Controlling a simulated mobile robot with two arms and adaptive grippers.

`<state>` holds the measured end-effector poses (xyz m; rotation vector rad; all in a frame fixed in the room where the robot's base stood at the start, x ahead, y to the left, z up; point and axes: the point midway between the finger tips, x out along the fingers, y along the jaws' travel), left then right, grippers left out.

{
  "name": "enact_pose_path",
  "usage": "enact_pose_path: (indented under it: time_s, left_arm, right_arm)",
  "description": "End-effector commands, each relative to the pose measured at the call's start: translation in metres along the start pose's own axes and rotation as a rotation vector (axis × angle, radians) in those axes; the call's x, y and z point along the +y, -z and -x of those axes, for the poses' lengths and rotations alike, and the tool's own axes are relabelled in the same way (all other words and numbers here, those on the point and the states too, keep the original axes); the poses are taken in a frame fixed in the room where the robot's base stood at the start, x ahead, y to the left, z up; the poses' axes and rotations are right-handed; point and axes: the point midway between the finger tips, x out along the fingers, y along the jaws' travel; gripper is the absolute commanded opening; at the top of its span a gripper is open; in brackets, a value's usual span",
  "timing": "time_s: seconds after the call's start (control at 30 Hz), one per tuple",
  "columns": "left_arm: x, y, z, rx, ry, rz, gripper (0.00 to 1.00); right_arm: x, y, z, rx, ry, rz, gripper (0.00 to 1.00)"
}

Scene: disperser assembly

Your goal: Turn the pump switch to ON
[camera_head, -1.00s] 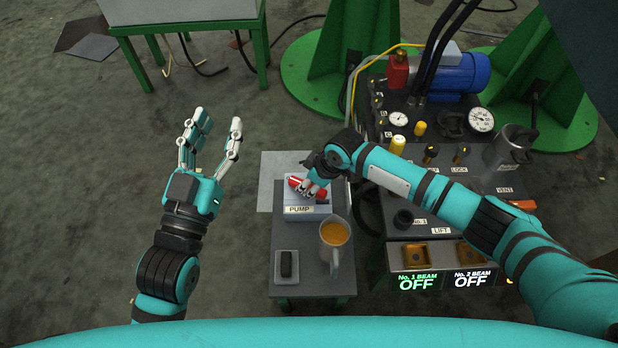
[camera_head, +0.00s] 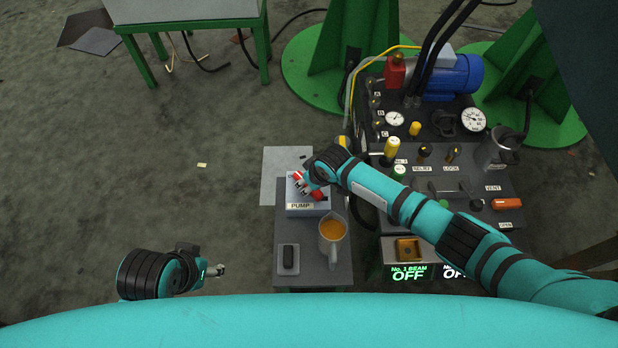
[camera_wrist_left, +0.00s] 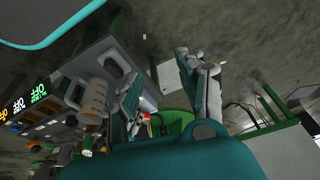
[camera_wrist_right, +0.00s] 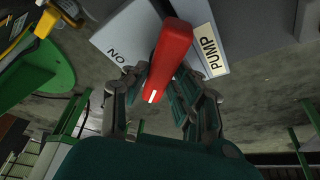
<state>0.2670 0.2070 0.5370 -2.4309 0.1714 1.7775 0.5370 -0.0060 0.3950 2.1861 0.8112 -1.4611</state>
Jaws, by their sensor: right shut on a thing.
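The pump switch box (camera_head: 308,209), grey with a PUMP label, stands on the small dark table in the head view. Its red handle (camera_wrist_right: 170,55) fills the middle of the right wrist view, with the ON label (camera_wrist_right: 117,56) on the box to its left. My right gripper (camera_wrist_right: 155,92) is shut around the red handle, fingers on both sides. In the head view my right gripper (camera_head: 308,187) partly hides the handle. My left gripper (camera_head: 205,271) is low at the left, apart from the table. Its fingers look spread and empty in the left wrist view (camera_wrist_left: 168,95).
A jug of orange liquid (camera_head: 333,231) stands close in front of the switch box, and a small tray (camera_head: 288,272) with a dark item lies beside it. The control panel (camera_head: 470,205) with gauges, valves and levers is to the right.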

Motion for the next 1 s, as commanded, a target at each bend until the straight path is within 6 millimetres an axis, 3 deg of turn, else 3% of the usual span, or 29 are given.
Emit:
enact_pose_path:
  time_s: [0.2,0.4,0.6,0.8,1.0]
  left_arm:
    - [0.0,0.006,0.018,0.003,0.0,0.0,0.4]
    - [0.002,0.002,-0.041,-0.032,-0.006,-0.003,0.4]
    - [0.005,-0.009,-0.086,-0.052,-0.01,-0.007,0.4]
    - [0.006,-0.019,-0.111,-0.063,-0.012,-0.01,0.4]
    - [0.007,-0.024,-0.121,-0.067,-0.013,-0.01,0.4]
  right_arm:
    - [-0.002,0.0,0.003,-0.005,-0.037,-0.098,0.0]
    - [-0.004,0.0,0.003,-0.005,-0.086,-0.218,0.0]
    - [-0.005,0.0,0.002,-0.006,-0.144,-0.36,0.0]
    - [-0.004,0.0,0.001,-0.005,-0.203,-0.499,0.0]
    - [-0.005,0.0,0.0,-0.004,-0.245,-0.598,0.0]
